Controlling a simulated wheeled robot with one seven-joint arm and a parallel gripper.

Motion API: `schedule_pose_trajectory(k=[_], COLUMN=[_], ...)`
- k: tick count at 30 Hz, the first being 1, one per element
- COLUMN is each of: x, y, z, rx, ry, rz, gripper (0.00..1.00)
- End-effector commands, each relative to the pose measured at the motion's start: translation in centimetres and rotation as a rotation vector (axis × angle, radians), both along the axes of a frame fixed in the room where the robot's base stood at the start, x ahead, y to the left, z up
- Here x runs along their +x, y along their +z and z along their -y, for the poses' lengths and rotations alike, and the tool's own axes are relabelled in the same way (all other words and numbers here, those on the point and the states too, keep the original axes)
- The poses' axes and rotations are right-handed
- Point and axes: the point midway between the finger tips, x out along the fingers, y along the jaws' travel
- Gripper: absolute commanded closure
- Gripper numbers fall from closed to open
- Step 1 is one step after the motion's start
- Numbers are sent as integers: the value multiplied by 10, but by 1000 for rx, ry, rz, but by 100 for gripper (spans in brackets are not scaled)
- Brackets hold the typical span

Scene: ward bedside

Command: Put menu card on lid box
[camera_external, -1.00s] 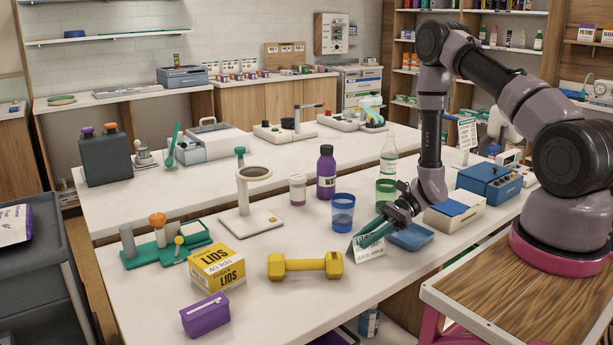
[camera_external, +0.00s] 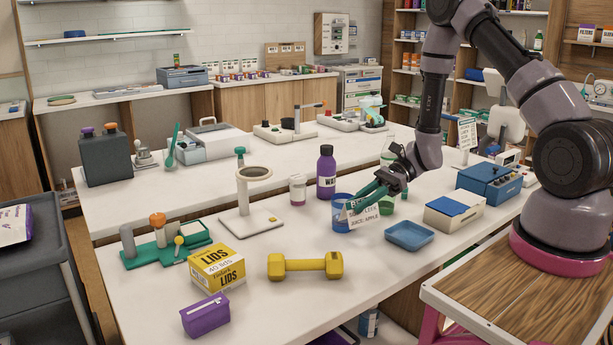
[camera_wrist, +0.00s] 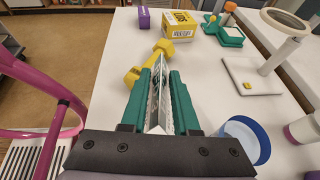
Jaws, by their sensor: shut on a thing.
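The menu card (camera_external: 366,217) is a small white folded card with dark print. My gripper (camera_external: 360,203) has green fingers and is shut on it, holding it up in front of the blue cup. In the wrist view the card (camera_wrist: 157,92) stands between the two green fingers of my gripper (camera_wrist: 158,95). The lid box is the yellow box marked "LIDS" (camera_external: 217,268), upright on the table at front left, its top bare. It also shows in the wrist view (camera_wrist: 180,26), ahead of the fingers and apart from them.
A yellow dumbbell (camera_external: 305,265) lies between the card and the box. A purple box (camera_external: 205,314) sits in front of the lid box. A blue cup (camera_external: 342,222), purple bottle (camera_external: 326,173), ring stand (camera_external: 250,218) and blue tray (camera_external: 409,236) stand nearby.

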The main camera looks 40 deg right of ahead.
Motion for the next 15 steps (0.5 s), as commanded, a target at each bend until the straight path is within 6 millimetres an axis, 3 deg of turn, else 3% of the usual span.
schedule_pose_trajectory(k=[5,9,15], x=[47,80,104], y=[2,13,39], z=[-64,-134,-236], rx=[1,1,2], ry=[47,75,103], rz=[8,8,9], gripper=[100,100,100])
